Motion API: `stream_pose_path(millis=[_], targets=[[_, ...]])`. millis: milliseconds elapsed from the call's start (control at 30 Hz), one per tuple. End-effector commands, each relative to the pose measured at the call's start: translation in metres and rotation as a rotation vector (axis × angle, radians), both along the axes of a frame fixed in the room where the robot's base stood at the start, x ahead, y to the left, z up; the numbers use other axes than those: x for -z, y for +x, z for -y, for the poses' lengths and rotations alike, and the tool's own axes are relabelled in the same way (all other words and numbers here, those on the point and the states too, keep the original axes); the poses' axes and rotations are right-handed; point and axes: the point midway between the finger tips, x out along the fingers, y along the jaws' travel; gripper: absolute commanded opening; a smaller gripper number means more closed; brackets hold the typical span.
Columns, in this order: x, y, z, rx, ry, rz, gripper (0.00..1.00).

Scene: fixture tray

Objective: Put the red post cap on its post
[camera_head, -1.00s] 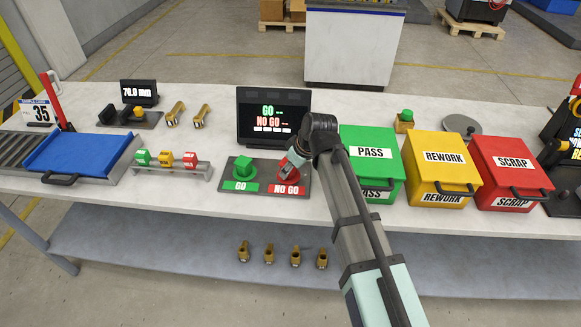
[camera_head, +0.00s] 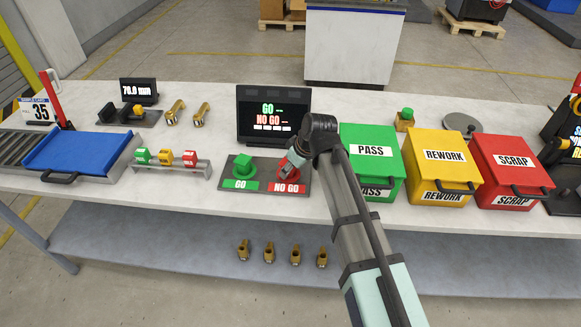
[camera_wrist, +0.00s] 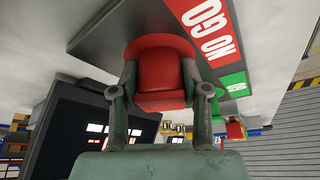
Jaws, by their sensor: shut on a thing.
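The red post cap (camera_wrist: 160,88) is a blocky red piece between the two fingers of my gripper (camera_wrist: 160,78) in the wrist view. My gripper (camera_head: 291,163) is shut on it above the NO GO side of the dark fixture (camera_head: 265,170). A wider round red part (camera_wrist: 158,45) shows just beyond the cap, beside the NO GO label (camera_wrist: 205,25). The cap and this red part overlap in the view, and I cannot tell whether the cap is fully seated. In the head view my arm and gripper partly hide this spot.
A green cap (camera_head: 243,164) stands on the GO side of the fixture. A dark display (camera_head: 273,117) stands right behind. The green PASS bin (camera_head: 372,177) is close on the right. A rack with small coloured blocks (camera_head: 166,160) is on the left.

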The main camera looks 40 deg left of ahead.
Motion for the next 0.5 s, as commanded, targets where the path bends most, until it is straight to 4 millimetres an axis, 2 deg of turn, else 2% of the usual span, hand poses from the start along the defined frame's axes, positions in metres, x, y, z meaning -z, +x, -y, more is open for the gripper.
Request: stream_pose_path(millis=[267, 300, 333, 367, 500], targets=[[0.0026, -0.0001, 0.0002, 0.000, -0.002, 0.000, 0.13], [0.0027, -0.0001, 0.0003, 0.000, -0.002, -0.001, 0.60], [0.0026, -0.0002, 0.0002, 0.000, -0.002, -0.001, 0.70], [0.0026, -0.0001, 0.0002, 0.000, -0.002, -0.001, 0.75], [0.0024, -0.0001, 0.0001, 0.000, -0.001, 0.000, 0.75]])
